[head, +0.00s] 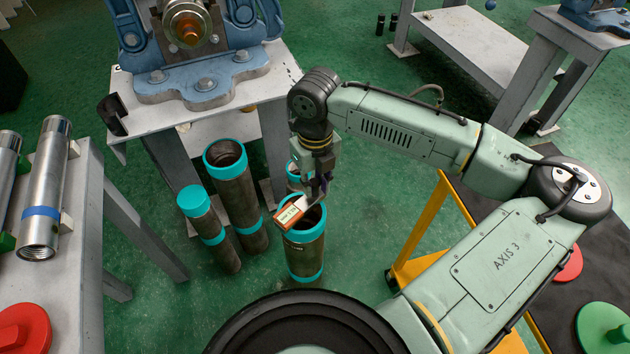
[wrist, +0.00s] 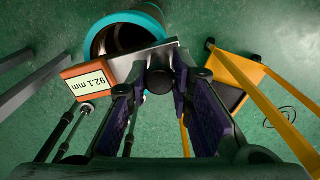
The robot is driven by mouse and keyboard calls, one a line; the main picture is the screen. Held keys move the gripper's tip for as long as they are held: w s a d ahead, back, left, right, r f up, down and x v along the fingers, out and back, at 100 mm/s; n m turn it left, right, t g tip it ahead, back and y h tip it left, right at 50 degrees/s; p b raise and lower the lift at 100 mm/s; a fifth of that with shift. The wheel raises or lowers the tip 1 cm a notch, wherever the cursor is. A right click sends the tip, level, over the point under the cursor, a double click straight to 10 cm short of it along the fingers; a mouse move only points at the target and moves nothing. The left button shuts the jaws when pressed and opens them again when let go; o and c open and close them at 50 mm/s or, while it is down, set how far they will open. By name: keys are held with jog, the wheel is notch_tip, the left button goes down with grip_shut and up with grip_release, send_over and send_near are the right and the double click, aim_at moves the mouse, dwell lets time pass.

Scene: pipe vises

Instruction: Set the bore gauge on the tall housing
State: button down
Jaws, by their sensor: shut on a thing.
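The bore gauge (head: 290,212) is an orange box with a pale display and a grey metal part. In the wrist view the gauge (wrist: 86,83) reads 92.1 mm. My gripper (head: 318,187) is shut on its grey metal part; the fingertips (wrist: 158,82) show in the wrist view. The gauge is over or beside the rim of a teal-banded pipe housing (head: 305,254) standing on the floor; I cannot tell whether they touch. That open bore also shows in the wrist view (wrist: 122,38). Which housing is the tall one is not clear.
Other teal-ended pipes stand left: a long one (head: 238,190) and a teal-capped one (head: 210,230). Another teal rim is partly hidden behind my gripper. A blue vise (head: 205,80) sits on a bench behind. A yellow-framed stand (head: 425,235) is at right.

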jog(key=shift+f, duration=0.3)
jog(key=c, duration=1.3)
grip_release()
jog(key=shift+c, duration=0.2)
jog(key=shift+r, duration=0.1)
jog(key=shift+r+p, duration=3.1)
jog(key=shift+r, duration=0.3)
